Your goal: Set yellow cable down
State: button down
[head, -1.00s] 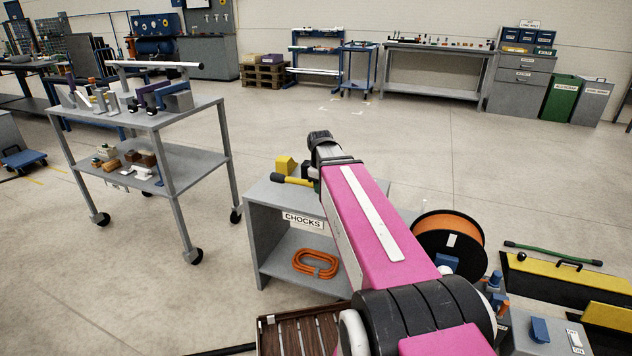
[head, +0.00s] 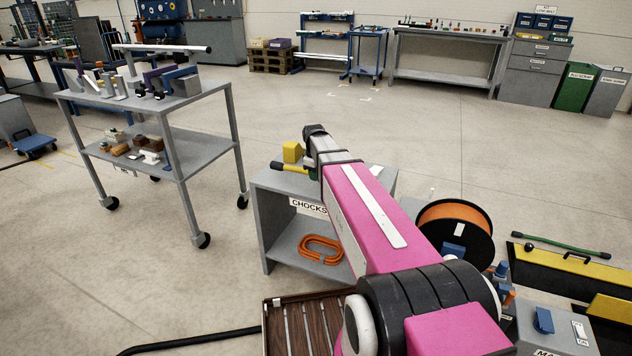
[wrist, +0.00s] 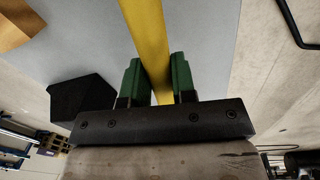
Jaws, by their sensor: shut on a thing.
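My gripper (wrist: 158,82) has two green fingers, shut on the yellow cable (wrist: 148,35), which runs straight up the wrist view from between them. In the head view the yellow cable (head: 296,168) shows as a short yellow length with a black end, at the left of my wrist. It is over or on the grey top of the chocks stand (head: 270,181); I cannot tell whether it touches.
A yellow block (head: 292,152) stands on the stand's top, near the cable. An orange coil (head: 321,250) lies on its lower shelf. A cable reel (head: 455,232) is right of my arm. A grey trolley (head: 195,165) stands left, with clear floor between.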

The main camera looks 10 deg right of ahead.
aim_at(316, 186)
jog(key=shift+f, duration=1.65)
jog(key=c, duration=0.9)
grip_release()
jog(key=shift+f, duration=0.15)
jog(key=shift+c, duration=0.2)
jog(key=r, duration=0.8)
jog(key=s+r, duration=0.1)
jog(key=r, duration=0.3)
jog(key=shift+a+r, duration=0.15)
jog(key=shift+a, duration=0.2)
